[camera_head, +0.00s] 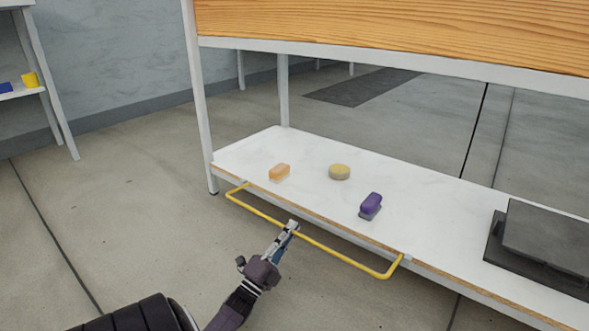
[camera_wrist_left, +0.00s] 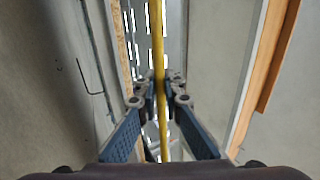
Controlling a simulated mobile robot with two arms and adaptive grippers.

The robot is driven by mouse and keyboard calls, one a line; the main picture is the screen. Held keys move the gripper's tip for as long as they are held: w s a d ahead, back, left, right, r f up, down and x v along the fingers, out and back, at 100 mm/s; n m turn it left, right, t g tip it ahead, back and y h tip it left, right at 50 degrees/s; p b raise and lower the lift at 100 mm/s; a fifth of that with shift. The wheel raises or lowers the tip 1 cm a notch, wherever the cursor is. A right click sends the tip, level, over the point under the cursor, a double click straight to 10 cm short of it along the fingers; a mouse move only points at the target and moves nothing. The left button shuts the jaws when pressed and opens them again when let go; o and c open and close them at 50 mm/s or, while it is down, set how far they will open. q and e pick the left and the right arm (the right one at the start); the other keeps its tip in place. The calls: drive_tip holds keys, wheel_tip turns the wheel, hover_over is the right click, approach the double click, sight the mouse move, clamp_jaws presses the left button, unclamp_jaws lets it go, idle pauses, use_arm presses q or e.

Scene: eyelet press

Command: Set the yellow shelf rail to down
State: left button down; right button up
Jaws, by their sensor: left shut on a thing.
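The yellow shelf rail (camera_head: 326,249) is a thin bent bar along the front edge of the low white shelf (camera_head: 306,197). It reaches out from the edge on the near side, a little below the shelf top. My left gripper (camera_head: 292,227) is on the rail's long front bar, near its middle. In the left wrist view the rail (camera_wrist_left: 157,45) runs between the fingertips, and the left gripper (camera_wrist_left: 160,88) is shut on it. My right gripper is in neither view.
On the shelf are an orange block (camera_head: 279,172), a round yellow-topped piece (camera_head: 339,172), a purple piece (camera_head: 371,204) and a dark flat box (camera_head: 545,240) at the right. A wooden tabletop (camera_head: 400,30) is above the shelf. The floor (camera_head: 130,210) at left is clear.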

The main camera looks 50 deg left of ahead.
use_arm(q)
drive_tip(key=shift+w, duration=0.1)
idle(0.3)
drive_tip(key=c, duration=2.1)
unclamp_jaws()
